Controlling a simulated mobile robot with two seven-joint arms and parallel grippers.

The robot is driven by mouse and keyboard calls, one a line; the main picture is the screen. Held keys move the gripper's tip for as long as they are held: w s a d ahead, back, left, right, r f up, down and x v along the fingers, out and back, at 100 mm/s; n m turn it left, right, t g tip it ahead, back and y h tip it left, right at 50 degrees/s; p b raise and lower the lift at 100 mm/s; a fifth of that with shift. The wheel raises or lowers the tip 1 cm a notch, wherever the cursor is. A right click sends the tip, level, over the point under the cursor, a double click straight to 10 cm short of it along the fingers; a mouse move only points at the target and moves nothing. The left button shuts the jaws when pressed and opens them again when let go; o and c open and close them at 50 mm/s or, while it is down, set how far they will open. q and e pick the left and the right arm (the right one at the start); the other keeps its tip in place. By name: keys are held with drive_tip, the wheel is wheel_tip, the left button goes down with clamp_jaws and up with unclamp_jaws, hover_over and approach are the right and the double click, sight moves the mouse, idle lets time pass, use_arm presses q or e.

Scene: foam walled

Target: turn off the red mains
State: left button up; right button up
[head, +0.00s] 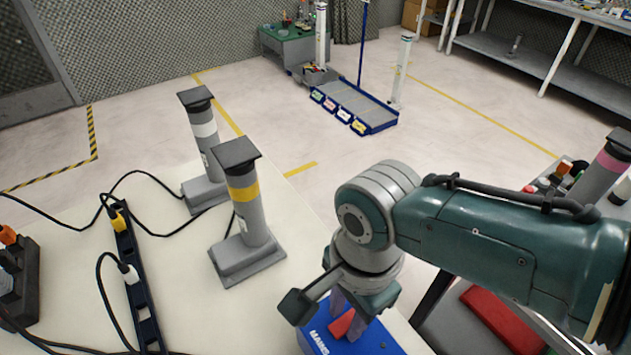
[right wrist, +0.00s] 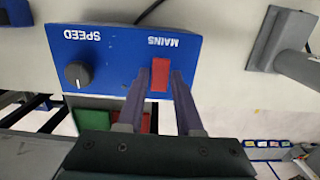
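A blue box (head: 318,336) with a MAINS label sits at the front right edge of the white table. In the right wrist view the box (right wrist: 112,50) also carries a SPEED label and a dark round knob (right wrist: 77,75). The red mains switch (right wrist: 160,76) lies under the MAINS label; it also shows in the head view (head: 342,323). My right gripper (right wrist: 161,74) is over the box, its fingers apart with the red switch between their tips. I cannot tell whether the fingers touch it. My left gripper is in neither view.
Two grey posts, one with a yellow band (head: 243,190) and one with a white band (head: 205,130), stand on the table. A black power strip (head: 138,285) with plugs and cables lies to the left. A red panel (head: 493,316) is below the right arm.

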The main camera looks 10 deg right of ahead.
sight(349, 320)
drive_tip(key=o, duration=0.3)
wheel_tip(349, 320, up, 10)
drive_tip(key=p, duration=0.4)
drive_tip(key=shift+d, duration=0.35)
drive_tip(key=shift+w, duration=0.1)
